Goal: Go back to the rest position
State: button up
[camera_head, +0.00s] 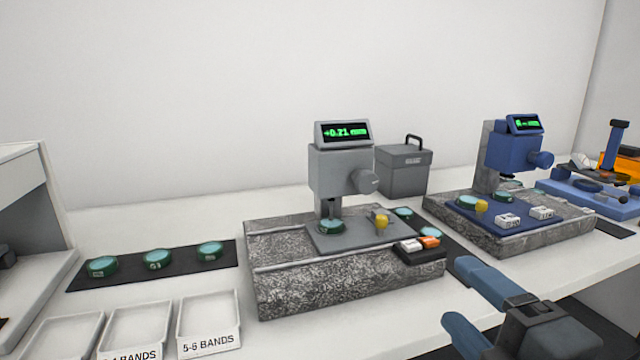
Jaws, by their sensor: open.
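My gripper (468,300) is at the lower right, in front of the bench edge. Its two blue fingers are spread apart with nothing between them. The grey interferometer (340,172) stands on a speckled granite base (345,280) left of my gripper, and its display reads about +0.21 in green. A round green-rimmed part (331,227) sits under its head on the grey plate. My gripper is apart from the instrument and from every part.
A blue interferometer (512,155) on granite stands at right. A dark mat (130,272) at left holds three green-rimmed parts. White labelled trays (209,338), one marked 5-6 BANDS, line the front left. A grey case (403,175) stands behind. Open space lies around my gripper.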

jog(key=s+d+f+m+g+h+p, duration=0.1)
jog(key=s+d+f+m+p, duration=0.1)
jog(key=s+f+m, duration=0.4)
jog(key=s+d+f+m+h+p, duration=0.15)
jog(key=s+m, duration=0.25)
jog(key=s, duration=0.4)
jog(key=s+d+f+m+g+h+p, duration=0.1)
jog(key=s+f+m+h, duration=0.1)
jog(key=s+f+m, duration=0.35)
jog(key=s+r+m, duration=0.1)
jog(key=s+m, duration=0.1)
jog(key=s, duration=0.4)
jog(key=s+d+r+m+p, duration=0.1)
jog(key=s+r+m, duration=0.1)
jog(key=s, duration=0.4)
jog(key=shift+s+m, duration=0.35)
jog(key=shift+m, duration=0.1)
jog(key=shift+d+f, duration=0.1)
